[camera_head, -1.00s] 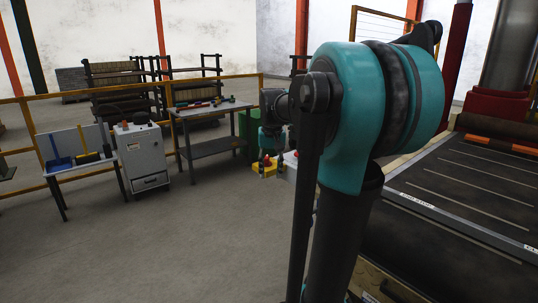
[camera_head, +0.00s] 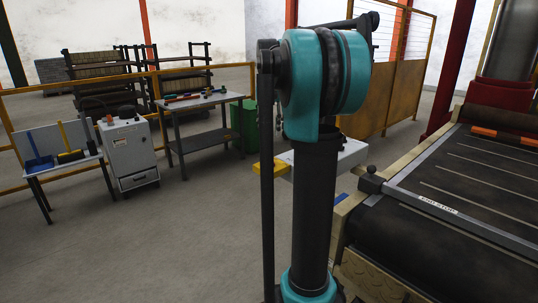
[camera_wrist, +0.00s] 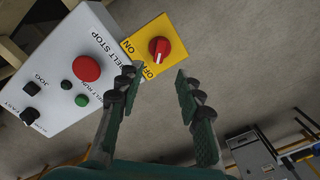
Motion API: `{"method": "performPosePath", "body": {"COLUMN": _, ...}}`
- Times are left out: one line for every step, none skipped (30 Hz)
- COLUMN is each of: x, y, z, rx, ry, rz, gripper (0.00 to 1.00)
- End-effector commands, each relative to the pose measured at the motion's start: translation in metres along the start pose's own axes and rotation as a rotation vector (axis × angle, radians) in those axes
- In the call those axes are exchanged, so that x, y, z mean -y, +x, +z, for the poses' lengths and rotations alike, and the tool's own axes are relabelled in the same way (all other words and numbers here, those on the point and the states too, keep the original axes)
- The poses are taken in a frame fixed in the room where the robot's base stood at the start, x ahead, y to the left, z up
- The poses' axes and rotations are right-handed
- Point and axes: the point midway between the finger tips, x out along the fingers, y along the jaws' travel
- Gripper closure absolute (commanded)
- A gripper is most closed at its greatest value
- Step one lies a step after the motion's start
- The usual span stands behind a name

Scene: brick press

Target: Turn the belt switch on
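The belt switch is a red rotary knob (camera_wrist: 159,50) on a yellow plate (camera_wrist: 178,33) marked ON and OFF in the wrist view. The knob's pale mark appears to lie toward the OFF side. The plate adjoins a white control box (camera_wrist: 62,62) with a red BELT STOP button (camera_wrist: 87,68) and a green button (camera_wrist: 82,100). My gripper (camera_wrist: 160,72) is open and empty, its fingertips apart just below the knob in the picture. In the head view, my arm covers part of the white box (camera_head: 348,156); the yellow plate (camera_head: 268,166) shows at its left. My gripper is hidden there.
The conveyor (camera_head: 450,185) with its frame fills the right side. A grey cabinet (camera_head: 131,152), a workbench (camera_head: 207,102) with tools and a green bin (camera_head: 243,122) stand behind on the left. The floor between is clear.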

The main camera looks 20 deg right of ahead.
Motion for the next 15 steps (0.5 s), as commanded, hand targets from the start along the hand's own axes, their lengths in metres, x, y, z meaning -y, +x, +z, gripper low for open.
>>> {"method": "performPosePath", "body": {"x": 0.000, "y": 0.011, "z": 0.000, "rx": 0.000, "ry": 0.000, "rz": 0.000, "gripper": 0.64}}
{"method": "performPosePath", "body": {"x": 0.000, "y": 0.016, "z": 0.000, "rx": 0.000, "ry": 0.000, "rz": 0.000, "gripper": 0.64}}
{"method": "performPosePath", "body": {"x": 0.000, "y": 0.025, "z": 0.000, "rx": 0.000, "ry": 0.000, "rz": 0.000, "gripper": 0.64}}
{"method": "performPosePath", "body": {"x": 0.000, "y": 0.030, "z": 0.000, "rx": 0.000, "ry": 0.000, "rz": 0.000, "gripper": 0.64}}
{"method": "performPosePath", "body": {"x": 0.000, "y": 0.037, "z": 0.000, "rx": 0.000, "ry": 0.000, "rz": 0.000, "gripper": 0.64}}
{"method": "performPosePath", "body": {"x": 0.000, "y": 0.044, "z": 0.000, "rx": 0.000, "ry": 0.000, "rz": 0.000, "gripper": 0.64}}
{"method": "performPosePath", "body": {"x": 0.000, "y": 0.050, "z": 0.000, "rx": 0.000, "ry": 0.000, "rz": 0.000, "gripper": 0.64}}
{"method": "performPosePath", "body": {"x": 0.000, "y": 0.056, "z": 0.000, "rx": 0.000, "ry": 0.000, "rz": 0.000, "gripper": 0.64}}
{"method": "performPosePath", "body": {"x": 0.000, "y": 0.063, "z": 0.000, "rx": 0.000, "ry": 0.000, "rz": 0.000, "gripper": 0.64}}
{"method": "performPosePath", "body": {"x": 0.000, "y": 0.068, "z": 0.000, "rx": 0.000, "ry": 0.000, "rz": 0.000, "gripper": 0.64}}
{"method": "performPosePath", "body": {"x": 0.000, "y": 0.072, "z": 0.000, "rx": 0.000, "ry": 0.000, "rz": 0.000, "gripper": 0.64}}
{"method": "performPosePath", "body": {"x": 0.000, "y": 0.078, "z": 0.000, "rx": 0.000, "ry": 0.000, "rz": 0.000, "gripper": 0.64}}
{"method": "performPosePath", "body": {"x": 0.000, "y": 0.082, "z": 0.000, "rx": 0.000, "ry": 0.000, "rz": 0.000, "gripper": 0.64}}
{"method": "performPosePath", "body": {"x": 0.000, "y": 0.085, "z": 0.000, "rx": 0.000, "ry": 0.000, "rz": 0.000, "gripper": 0.64}}
{"method": "performPosePath", "body": {"x": 0.000, "y": 0.089, "z": 0.000, "rx": 0.000, "ry": 0.000, "rz": 0.000, "gripper": 0.64}}
